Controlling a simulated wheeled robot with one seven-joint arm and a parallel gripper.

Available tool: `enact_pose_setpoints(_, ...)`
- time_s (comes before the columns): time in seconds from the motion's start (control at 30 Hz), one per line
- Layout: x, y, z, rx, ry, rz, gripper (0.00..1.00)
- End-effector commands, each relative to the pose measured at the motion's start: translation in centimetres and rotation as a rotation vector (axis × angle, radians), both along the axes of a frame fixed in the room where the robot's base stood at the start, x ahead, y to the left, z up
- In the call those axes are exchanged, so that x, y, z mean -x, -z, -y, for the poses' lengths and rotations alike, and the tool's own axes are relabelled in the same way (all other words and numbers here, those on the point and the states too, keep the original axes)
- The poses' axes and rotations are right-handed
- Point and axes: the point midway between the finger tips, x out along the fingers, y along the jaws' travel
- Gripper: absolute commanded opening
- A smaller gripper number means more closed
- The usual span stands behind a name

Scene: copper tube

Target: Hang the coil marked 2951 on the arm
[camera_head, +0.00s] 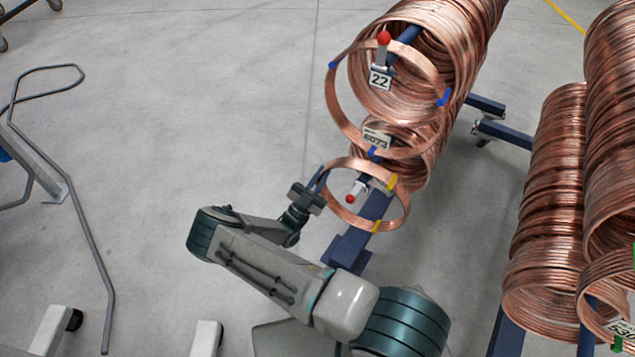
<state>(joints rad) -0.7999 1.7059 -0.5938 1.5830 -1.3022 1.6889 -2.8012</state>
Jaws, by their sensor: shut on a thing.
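My gripper (316,190) is shut on the left side of a small copper coil (403,207) with yellow ties on its right side. No number can be read on this coil, so I cannot tell whether it is the one marked 2951. A lower dark blue arm with a red tip (350,198) shows within the coil's ring opening. I cannot tell from this view whether the ring is around the arm or only in front of it. The gripper's fingertips are small and partly hidden by the coil.
A coil tagged 6073 (376,138) hangs just behind. Above it is a larger coil tagged 22 (331,98) at an upper red-tipped arm (384,38). More copper coils (545,210) hang on the right. A bent grey metal frame (88,225) stands at left. Floor between is clear.

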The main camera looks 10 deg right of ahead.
Motion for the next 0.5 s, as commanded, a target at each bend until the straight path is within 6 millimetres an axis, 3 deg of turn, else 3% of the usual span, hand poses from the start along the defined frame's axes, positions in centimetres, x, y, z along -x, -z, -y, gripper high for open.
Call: enact_pose_setpoints(0.5, -2.7, 0.1, 2.8, 0.004, 0.001, 0.002, 0.00)
